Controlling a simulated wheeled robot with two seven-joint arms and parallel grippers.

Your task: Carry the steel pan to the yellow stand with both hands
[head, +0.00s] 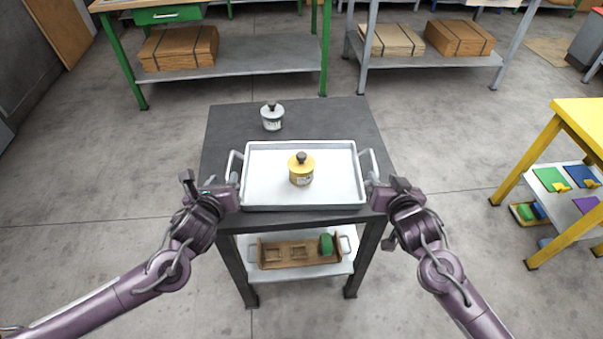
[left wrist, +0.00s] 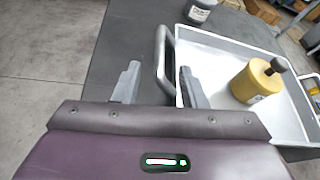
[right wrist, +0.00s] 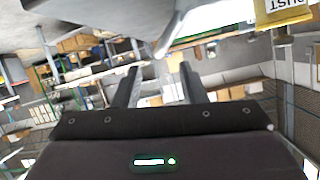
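The steel pan (head: 262,195) is a shallow rectangular tray with a bar handle at each end, resting on a dark table (head: 222,150). A yellow pot (head: 301,175) with a dark knob stands in it. My left gripper (head: 233,190) is at the pan's left handle. In the left wrist view its fingers (left wrist: 158,85) are apart, with the handle (left wrist: 163,60) between or just beyond them. My right gripper (head: 376,190) is by the right handle (head: 369,163). In the right wrist view its fingers (right wrist: 158,82) are apart; its grip on the handle is unclear. The yellow stand (head: 580,112) is at the far right.
A grey pot (head: 272,120) stands on the table behind the pan. A wooden holder (head: 285,254) with a green block sits on the lower shelf. Green-legged (head: 326,45) and grey-legged benches stand behind. Open floor (head: 450,150) lies between the table and the yellow stand.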

